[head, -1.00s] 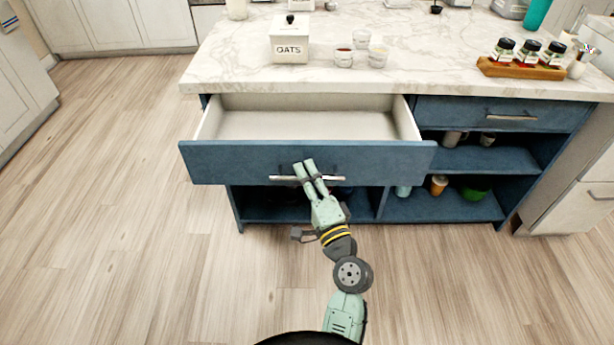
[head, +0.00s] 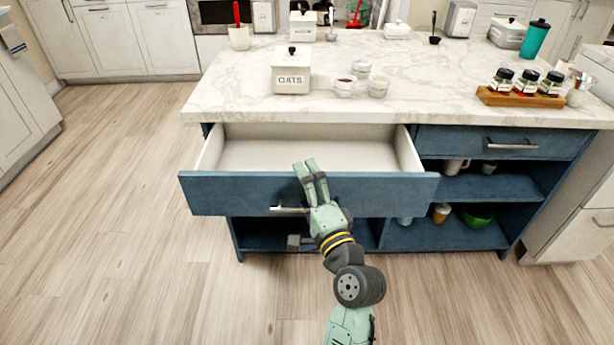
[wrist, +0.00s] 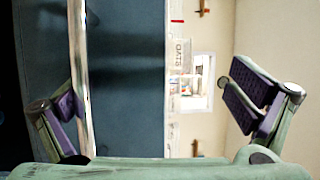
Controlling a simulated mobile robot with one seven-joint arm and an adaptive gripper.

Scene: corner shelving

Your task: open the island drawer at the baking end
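The island drawer (head: 235,193) at the left end has a blue front and stands pulled out, its pale, empty interior (head: 270,155) showing. Its silver bar handle (head: 288,209) is partly hidden behind my gripper in the head view. My gripper (head: 311,168) is in front of the drawer front, its fingertips reaching about the front's top edge. In the wrist view my gripper (wrist: 160,105) is open, with its two fingers wide apart. The handle (wrist: 86,80) shows there as a bright strip between them, nearer the left finger. I see nothing gripped.
A marble countertop (head: 230,90) above holds an OATS canister (head: 291,72), small bowls (head: 344,86) and a wooden tray of jars (head: 520,98). A second drawer (head: 500,143) at right is shut above open shelves. The wooden floor (head: 110,180) at left is clear.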

